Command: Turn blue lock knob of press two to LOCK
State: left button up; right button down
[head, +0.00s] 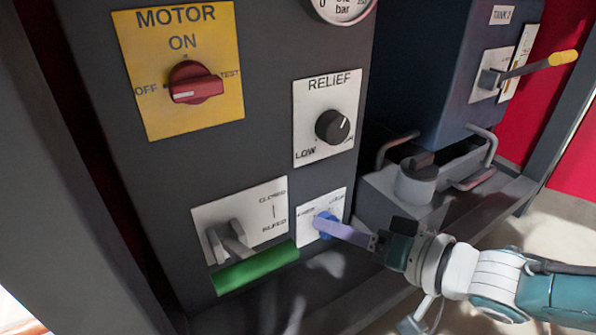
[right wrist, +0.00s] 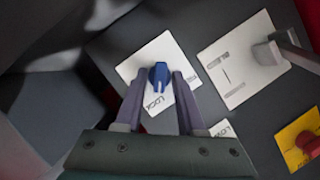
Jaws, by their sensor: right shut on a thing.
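The blue lock knob (head: 325,225) sits on a small white plate (head: 308,214) low on the grey panel. It shows clearly in the right wrist view (right wrist: 158,75), with the word LOCK on the near side of the plate and a second, partly hidden word to the right. The knob's raised ridge runs roughly toward LOCK; I cannot tell its exact setting. My right gripper (head: 335,229) reaches in from the right and is shut on the knob, with a finger on each side (right wrist: 158,88). My left gripper is not in view. No press number is legible.
A grey lever (head: 228,243) with a green handle (head: 256,268) is close left of the knob. Above are the black RELIEF knob (head: 332,126) and red MOTOR knob (head: 195,83). A grey block with bent rails (head: 385,205) stands behind my right gripper. A yellow-tipped lever (head: 535,67) is upper right.

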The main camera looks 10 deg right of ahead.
jog(key=shift+m+y, duration=0.3)
jog(key=shift+m, duration=0.2)
dwell(0.3)
jog(key=c, duration=0.8)
grip_release()
jog(key=shift+c, duration=0.2)
jog(key=p+v, duration=0.5)
jog(key=v, duration=0.5)
jog(key=shift+p, duration=0.4)
